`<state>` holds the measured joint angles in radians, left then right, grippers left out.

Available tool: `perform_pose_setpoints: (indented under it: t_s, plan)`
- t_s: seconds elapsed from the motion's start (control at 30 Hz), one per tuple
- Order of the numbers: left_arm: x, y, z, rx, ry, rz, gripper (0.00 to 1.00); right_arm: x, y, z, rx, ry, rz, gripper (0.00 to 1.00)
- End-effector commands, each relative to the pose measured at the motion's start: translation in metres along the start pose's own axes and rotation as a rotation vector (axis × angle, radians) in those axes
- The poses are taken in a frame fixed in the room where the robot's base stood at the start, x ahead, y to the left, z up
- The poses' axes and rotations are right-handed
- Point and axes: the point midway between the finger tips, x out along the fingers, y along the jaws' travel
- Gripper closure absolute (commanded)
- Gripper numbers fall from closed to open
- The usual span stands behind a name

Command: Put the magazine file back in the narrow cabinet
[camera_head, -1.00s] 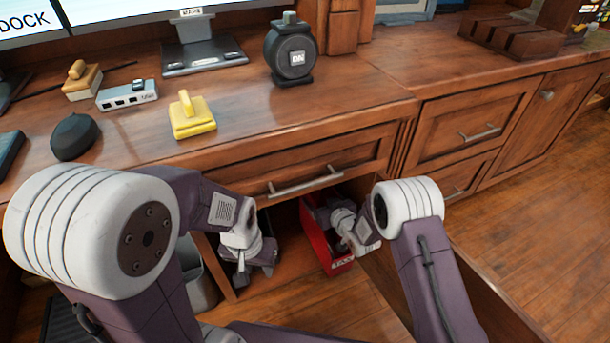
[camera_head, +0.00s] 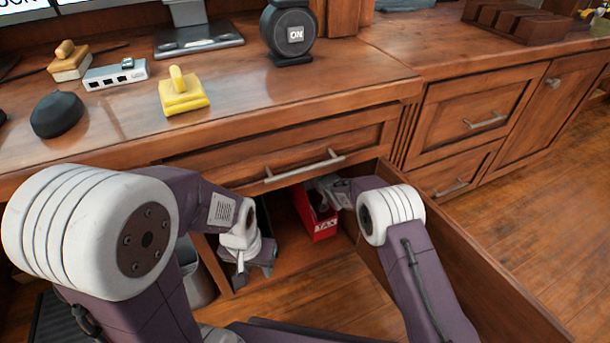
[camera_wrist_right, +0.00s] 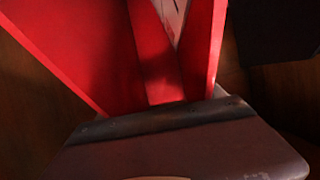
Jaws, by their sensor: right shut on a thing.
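The red magazine file (camera_head: 322,226), with a white-lettered label on its front, stands inside the open narrow cabinet (camera_head: 282,275) below the drawer. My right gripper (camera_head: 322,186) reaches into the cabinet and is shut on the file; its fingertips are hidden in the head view. In the right wrist view the file's red walls (camera_wrist_right: 90,45) fill the space above my gripper (camera_wrist_right: 165,115), with something pale inside. My left gripper (camera_head: 260,262) is at the left side of the cabinet opening, apart from the file; its jaws are too small to judge.
The open cabinet door (camera_head: 450,265) stands out to the right, beside my right arm. A closed drawer with a bar handle (camera_head: 304,167) is just above. A dark object (camera_wrist_right: 275,30) is near the file in the right wrist view. A grey bin (camera_head: 195,280) stands left.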

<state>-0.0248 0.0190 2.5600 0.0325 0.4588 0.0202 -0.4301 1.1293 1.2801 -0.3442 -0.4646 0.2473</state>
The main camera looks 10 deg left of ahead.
Motion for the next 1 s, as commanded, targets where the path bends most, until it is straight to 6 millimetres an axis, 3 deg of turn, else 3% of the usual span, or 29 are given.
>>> perform_pose_setpoints:
  t_s: [0.3,0.67,0.7,0.77,0.8,1.0]
  plan:
    - [0.041,-0.001,0.004,0.000,0.000,0.000,0.64,0.016,0.000,0.034,0.000,0.002,0.000,0.96]
    - [0.039,-0.001,0.004,0.000,0.000,0.000,0.64,0.016,0.000,0.033,0.000,0.002,0.000,0.96]
    - [0.040,-0.001,0.004,0.000,0.000,0.000,0.64,0.017,0.000,0.035,0.000,0.000,0.000,0.20]
    - [0.039,-0.001,0.004,0.000,0.000,0.000,0.64,0.016,0.000,0.034,0.000,0.000,0.000,0.03]
    - [0.039,-0.001,0.004,0.000,0.000,0.000,0.64,0.016,0.000,0.034,0.000,0.000,0.000,0.01]
    - [0.039,-0.001,0.004,0.000,0.000,0.000,0.64,0.016,0.000,0.034,0.000,0.000,0.000,0.01]
